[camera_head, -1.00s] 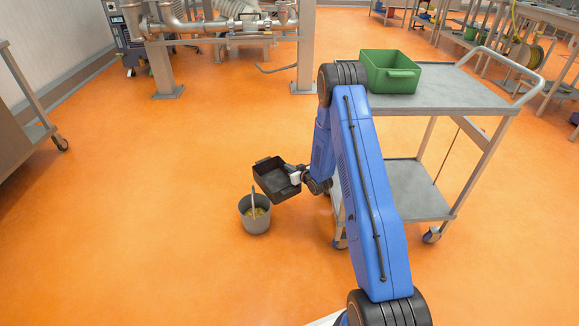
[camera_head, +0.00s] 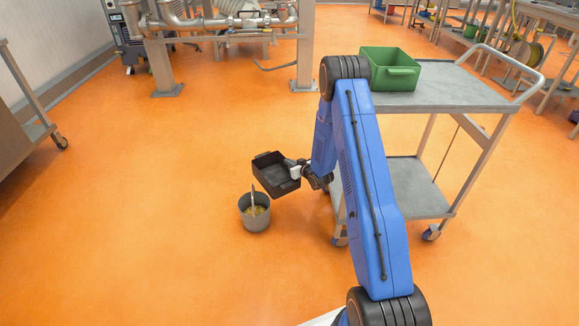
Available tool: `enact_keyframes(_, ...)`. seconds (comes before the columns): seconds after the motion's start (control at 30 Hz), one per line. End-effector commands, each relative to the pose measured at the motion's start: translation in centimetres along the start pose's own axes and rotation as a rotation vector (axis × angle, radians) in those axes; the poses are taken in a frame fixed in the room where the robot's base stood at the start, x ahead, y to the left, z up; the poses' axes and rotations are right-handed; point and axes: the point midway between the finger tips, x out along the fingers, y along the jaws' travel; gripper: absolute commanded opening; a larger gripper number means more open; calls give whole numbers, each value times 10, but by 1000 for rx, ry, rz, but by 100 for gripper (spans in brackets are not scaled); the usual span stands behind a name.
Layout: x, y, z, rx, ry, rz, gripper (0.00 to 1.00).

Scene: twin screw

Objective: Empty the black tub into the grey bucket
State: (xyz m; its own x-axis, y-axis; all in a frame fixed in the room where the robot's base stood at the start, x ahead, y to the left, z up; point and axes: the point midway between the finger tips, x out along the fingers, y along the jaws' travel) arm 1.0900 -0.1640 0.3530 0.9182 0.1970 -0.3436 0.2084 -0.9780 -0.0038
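The black tub (camera_head: 273,176) is in the air just above and slightly right of the grey bucket, tilted so its open inside faces the camera. Its inside looks empty. My gripper (camera_head: 298,171) is at the tub's right side and appears shut on its edge; the fingertips are small and partly hidden. The grey bucket (camera_head: 254,222) stands upright on the orange floor. It holds yellowish bits, and a light handle-like stick rises from it.
A grey cart (camera_head: 440,92) stands to the right of my arm, with a green bin (camera_head: 390,70) on its top shelf. Another cart (camera_head: 22,110) is at the left edge. Steel pipework (camera_head: 215,25) stands at the back. The floor around the bucket is clear.

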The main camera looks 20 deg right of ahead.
Motion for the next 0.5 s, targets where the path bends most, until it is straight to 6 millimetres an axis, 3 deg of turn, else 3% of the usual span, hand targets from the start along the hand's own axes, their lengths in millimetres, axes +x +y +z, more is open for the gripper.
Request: enact_keyframes(0.5, -4, 0, -13, 0, 1, 0, 0)
